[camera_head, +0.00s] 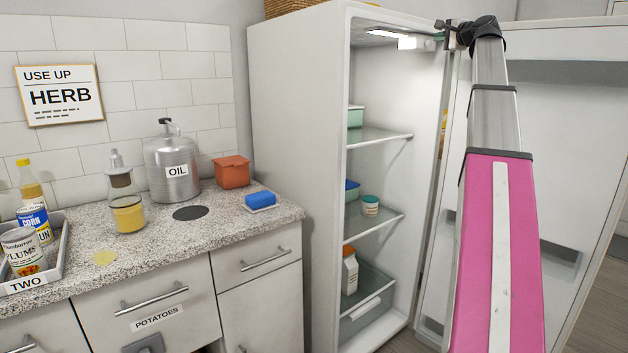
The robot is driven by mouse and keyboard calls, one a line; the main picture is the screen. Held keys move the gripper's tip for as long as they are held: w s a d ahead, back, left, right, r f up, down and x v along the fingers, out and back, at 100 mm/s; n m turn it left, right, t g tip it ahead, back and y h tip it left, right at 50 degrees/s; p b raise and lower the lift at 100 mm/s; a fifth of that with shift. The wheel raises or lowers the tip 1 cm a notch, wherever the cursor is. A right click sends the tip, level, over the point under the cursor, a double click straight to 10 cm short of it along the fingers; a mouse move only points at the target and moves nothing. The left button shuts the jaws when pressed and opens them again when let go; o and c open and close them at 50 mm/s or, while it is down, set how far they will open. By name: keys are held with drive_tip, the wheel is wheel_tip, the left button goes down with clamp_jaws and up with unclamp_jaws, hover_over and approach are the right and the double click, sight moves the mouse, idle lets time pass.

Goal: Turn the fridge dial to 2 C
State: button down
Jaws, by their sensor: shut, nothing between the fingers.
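The fridge (297,120) stands open right of the counter, with its door (575,130) swung out to the right. A bright lamp strip (380,33) and a small white box (407,43) show under its ceiling. I cannot make out the dial or any temperature marks; the dial may be on the white box or hidden behind my gripper. My gripper (443,33) is at the top of the fridge opening, just right of the white box. It is shut and empty. I cannot tell whether it touches anything.
Glass shelves hold a mint box (355,116), a small tub (370,206) and a carton (349,270). My pink and grey arm crosses in front of the door. The counter (165,232) at left bears an oil can (172,160), an orange box (232,171) and a blue sponge (260,198).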

sight(423, 47)
drive_tip(key=shift+s+d, duration=0.3)
drive_tip(key=shift+s, duration=0.15)
drive_tip(key=shift+w+a+f, duration=0.45)
drive_tip(key=shift+w, duration=0.35)
drive_tip(key=shift+w+a+f, duration=0.45)
drive_tip(key=shift+w+f, duration=0.05)
drive_tip(key=shift+w, duration=0.25)
drive_tip(key=shift+w+a+f, duration=0.45)
drive_tip(key=shift+w, duration=0.35)
drive_tip(key=shift+w+a, duration=0.1)
